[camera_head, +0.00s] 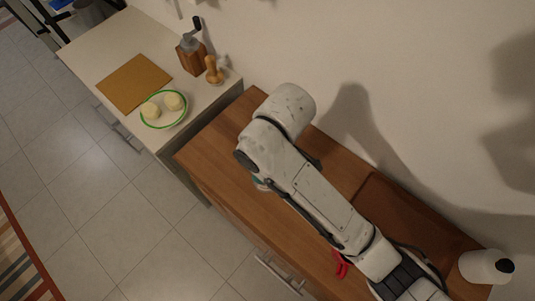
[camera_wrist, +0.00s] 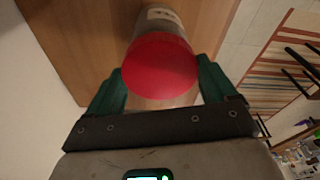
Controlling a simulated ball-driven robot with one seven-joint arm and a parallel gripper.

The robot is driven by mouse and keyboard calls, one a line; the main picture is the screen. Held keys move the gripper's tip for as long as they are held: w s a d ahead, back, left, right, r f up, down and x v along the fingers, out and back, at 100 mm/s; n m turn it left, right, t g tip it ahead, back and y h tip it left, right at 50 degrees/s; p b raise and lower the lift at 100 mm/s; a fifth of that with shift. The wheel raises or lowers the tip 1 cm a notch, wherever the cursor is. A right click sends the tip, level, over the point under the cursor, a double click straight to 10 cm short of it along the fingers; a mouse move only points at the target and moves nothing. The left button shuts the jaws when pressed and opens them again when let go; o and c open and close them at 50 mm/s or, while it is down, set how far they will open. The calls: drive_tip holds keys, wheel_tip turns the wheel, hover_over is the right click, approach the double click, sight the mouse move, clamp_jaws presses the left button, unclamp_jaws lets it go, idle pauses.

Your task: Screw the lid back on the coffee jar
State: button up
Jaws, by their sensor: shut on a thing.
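In the wrist view, a round red lid (camera_wrist: 160,68) sits between the green fingers of my gripper (camera_wrist: 158,80). The fingers are shut on its sides. The coffee jar (camera_wrist: 165,18), a clear body with a pale label, shows just beyond the lid, in line with it over the wooden counter. I cannot tell whether the lid is seated or turned on the jar.
The wooden counter (camera_head: 215,165) has a darker brown board or tray (camera_head: 375,190) behind my arm. A small red item (camera_head: 341,263) lies near the front edge. The left counter holds a cutting board (camera_head: 134,83), a green-rimmed plate (camera_head: 164,124) and a grinder (camera_head: 191,55).

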drive_tip(key=m, duration=0.3)
drive_tip(key=shift+s+a, duration=0.1)
drive_tip(key=shift+m+t, duration=0.3)
drive_tip(key=shift+m, duration=0.5)
drive_tip(key=m+h, duration=0.1)
drive_tip(key=m, duration=0.3)
drive_tip(key=shift+f, duration=0.1)
drive_tip(key=m, duration=0.5)
drive_tip(key=shift+h, duration=0.3)
drive_tip(key=shift+a+m, duration=0.2)
drive_tip(key=shift+m, duration=0.8)
drive_tip(key=shift+m, duration=0.3)
drive_tip(key=shift+m+t+h, duration=0.3)
drive_tip(key=shift+m, duration=0.1)
